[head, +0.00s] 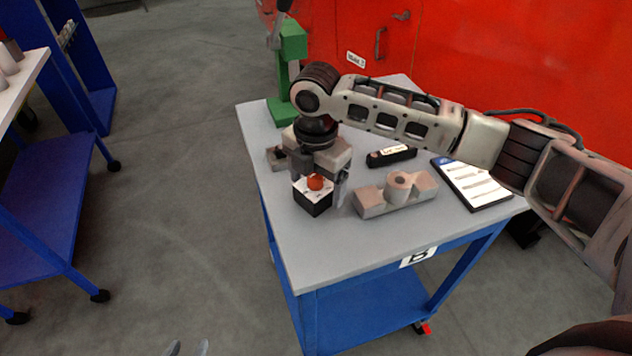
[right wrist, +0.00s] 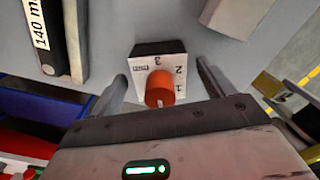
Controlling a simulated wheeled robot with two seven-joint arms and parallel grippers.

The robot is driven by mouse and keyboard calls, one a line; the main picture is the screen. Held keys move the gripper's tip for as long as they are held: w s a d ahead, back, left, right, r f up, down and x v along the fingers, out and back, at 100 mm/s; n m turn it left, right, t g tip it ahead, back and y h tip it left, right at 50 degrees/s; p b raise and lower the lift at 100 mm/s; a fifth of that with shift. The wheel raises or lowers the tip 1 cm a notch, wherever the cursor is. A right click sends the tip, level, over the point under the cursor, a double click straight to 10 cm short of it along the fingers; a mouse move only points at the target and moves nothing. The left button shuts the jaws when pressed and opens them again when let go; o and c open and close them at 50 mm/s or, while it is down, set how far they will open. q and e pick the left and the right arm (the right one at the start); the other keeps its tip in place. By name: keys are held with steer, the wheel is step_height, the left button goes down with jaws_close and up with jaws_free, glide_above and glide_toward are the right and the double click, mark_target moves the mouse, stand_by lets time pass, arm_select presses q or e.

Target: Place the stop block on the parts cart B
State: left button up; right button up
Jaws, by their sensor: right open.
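Parts cart B (head: 325,257) has a grey top, a blue frame and a "B" label on its front edge. A small black box with a white face, numbers and an orange knob (head: 313,198) stands on it. The box also shows in the right wrist view (right wrist: 160,62). Nothing is marked as the stop block, so I cannot tell which thing it is. My right gripper (head: 320,178) is open, with its fingers at either side of the box; I see no grip on it. Only the tips of my left gripper (head: 187,349) show at the bottom edge.
Also on the cart are a beige block with a roll (head: 397,192), a black labelled bar (head: 391,156), a clipboard (head: 470,184) and a green stand (head: 293,42). A blue cart (head: 50,225) stands left. The cart top's front left is clear.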

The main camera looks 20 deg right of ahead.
step_height(320, 180, up, 12)
steer(key=shift+f+b, duration=0.15)
steer(key=shift+b, duration=0.15)
stand_by(0.4)
